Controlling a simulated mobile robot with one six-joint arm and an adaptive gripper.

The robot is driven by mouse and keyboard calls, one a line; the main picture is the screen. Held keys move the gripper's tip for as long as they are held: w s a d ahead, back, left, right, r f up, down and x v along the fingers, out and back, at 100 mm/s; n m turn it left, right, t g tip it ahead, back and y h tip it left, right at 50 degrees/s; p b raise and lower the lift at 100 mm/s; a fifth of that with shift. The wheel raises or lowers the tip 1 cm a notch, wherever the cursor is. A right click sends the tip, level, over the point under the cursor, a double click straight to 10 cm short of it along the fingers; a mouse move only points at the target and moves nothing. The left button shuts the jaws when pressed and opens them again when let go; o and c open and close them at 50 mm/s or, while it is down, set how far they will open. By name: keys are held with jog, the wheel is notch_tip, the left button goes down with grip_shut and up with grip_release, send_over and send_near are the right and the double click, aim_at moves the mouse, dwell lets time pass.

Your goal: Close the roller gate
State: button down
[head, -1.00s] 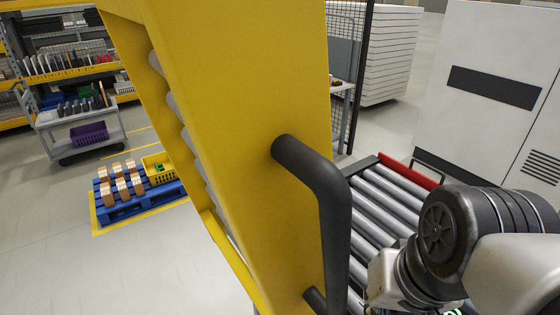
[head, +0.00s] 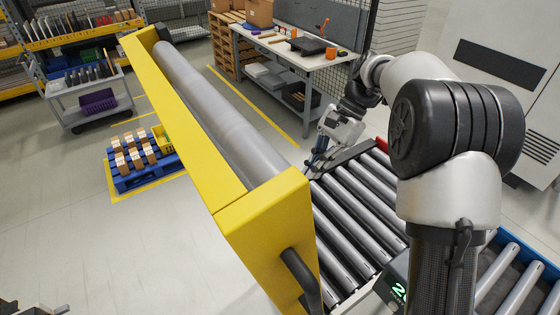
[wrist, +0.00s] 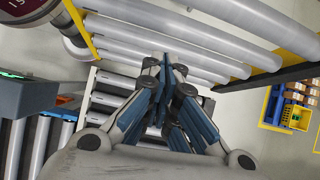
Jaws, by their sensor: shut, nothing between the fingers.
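The yellow roller gate (head: 265,215) slopes across the middle of the head view, from the near right end to the far left, with grey rollers (head: 210,110) along its inner side. A black handle (head: 300,275) sits on its near end. In the wrist view, gate rollers (wrist: 190,30) cross the top. My gripper (head: 316,158) is behind the gate's near end in the head view, over the far edge of the conveyor.
The roller conveyor (head: 350,205) lies right of the gate's near end. A workbench (head: 290,60) stands behind, with stacked boxes. A blue pallet (head: 145,178) with boxes and a grey cart (head: 85,90) stand at left.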

jog(key=s+a+f+p, duration=0.3)
jog(key=s+a+f, duration=0.1)
jog(key=a+f, duration=0.3)
jog(key=shift+a+m+g+y, duration=0.4)
jog(key=shift+a, duration=0.4)
jog(key=shift+f, duration=0.1)
jog(key=shift+s, duration=0.1)
